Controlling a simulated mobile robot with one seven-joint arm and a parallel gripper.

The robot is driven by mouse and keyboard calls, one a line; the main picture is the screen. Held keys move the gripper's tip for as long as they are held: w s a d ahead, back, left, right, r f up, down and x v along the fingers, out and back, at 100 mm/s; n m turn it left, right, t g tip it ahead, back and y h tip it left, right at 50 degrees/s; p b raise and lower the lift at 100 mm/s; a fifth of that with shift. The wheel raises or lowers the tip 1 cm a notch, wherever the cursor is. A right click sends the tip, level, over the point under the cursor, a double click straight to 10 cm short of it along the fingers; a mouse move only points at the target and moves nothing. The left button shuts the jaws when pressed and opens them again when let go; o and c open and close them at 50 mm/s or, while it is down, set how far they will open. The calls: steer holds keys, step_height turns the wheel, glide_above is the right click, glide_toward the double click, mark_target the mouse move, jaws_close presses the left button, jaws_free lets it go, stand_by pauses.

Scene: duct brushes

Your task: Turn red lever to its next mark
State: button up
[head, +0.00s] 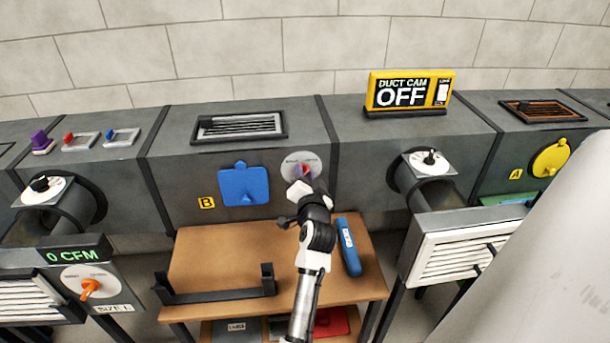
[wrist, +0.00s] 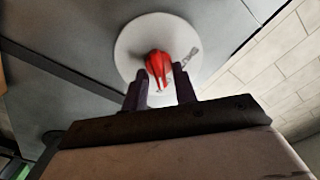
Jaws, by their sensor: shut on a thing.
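The red lever (wrist: 158,65) sits at the middle of a round white dial plate (wrist: 136,32) on the grey duct's front face. In the wrist view the two dark fingers of my gripper (wrist: 159,92) stand on either side of the lever's near end and are shut on it. In the head view the dial plate (head: 289,167) shows above my gripper (head: 304,178), with only a little red visible. Small marks are printed on the plate; I cannot read them. My gripper hides much of the lever in the head view.
A blue cover (head: 243,186) is left of the dial. A wooden table (head: 215,245) below holds a black rack (head: 220,292) and a blue tool (head: 348,247). A yellow "DUCT CAM OFF" sign (head: 409,91) stands on the duct. A white louvred box (head: 460,250) is at right.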

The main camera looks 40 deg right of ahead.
stand_by(0.3)
steer(key=o, duration=0.6)
steer(key=b+v, duration=0.3)
steer(key=v, duration=1)
steer(key=shift+s+a, duration=0.25)
steer(key=shift+s, duration=0.05)
